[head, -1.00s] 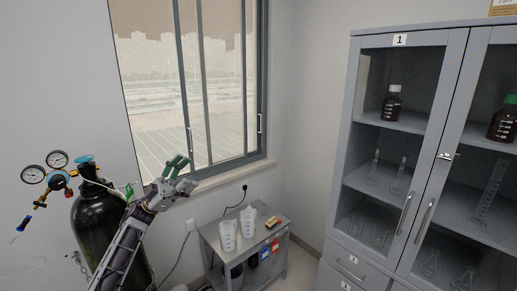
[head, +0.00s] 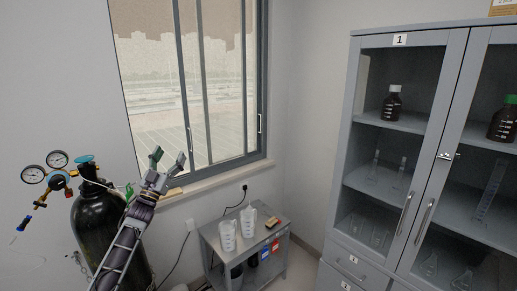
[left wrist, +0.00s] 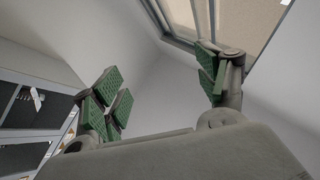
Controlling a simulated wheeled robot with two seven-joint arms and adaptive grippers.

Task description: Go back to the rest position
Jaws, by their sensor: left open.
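My left gripper (head: 168,160) is raised in front of the wall and window in the head view, fingers pointing up. It is open and empty, with green pads on its fingers. In the left wrist view the open gripper (left wrist: 165,90) shows its green-padded fingers wide apart, with only wall and window between and behind them. My right gripper is in neither view.
A black gas cylinder (head: 95,215) with gauges (head: 45,166) stands behind my left arm. A grey glass-door cabinet (head: 340,190) stands at right. The window (head: 190,80) is behind the gripper.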

